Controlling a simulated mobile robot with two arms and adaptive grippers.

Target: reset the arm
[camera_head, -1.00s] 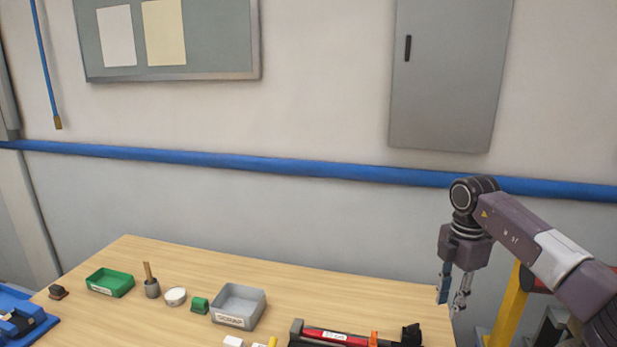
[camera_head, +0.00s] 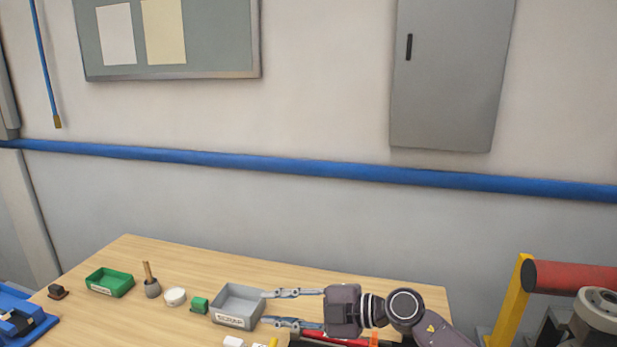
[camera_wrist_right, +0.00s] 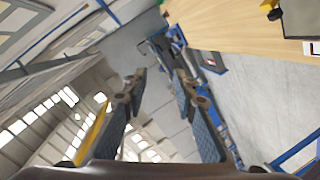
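My right gripper (camera_head: 284,308) reaches in from the right over the table, its fingers pointing left. It is open, with a clear gap between the two fingers and nothing held. In the head view its fingertips lie by the right side of the grey SCRAP tray (camera_head: 259,309); I cannot tell whether they touch it. The right wrist view shows the two fingers (camera_wrist_right: 163,85) spread apart with nothing between them. My left gripper is not in view.
The wooden table (camera_head: 190,262) carries a green tray (camera_head: 110,284), a brush in a pot (camera_head: 152,286), a white round dish (camera_head: 175,297) and a green block (camera_head: 200,305). A yellow post (camera_head: 513,300) stands right of the table.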

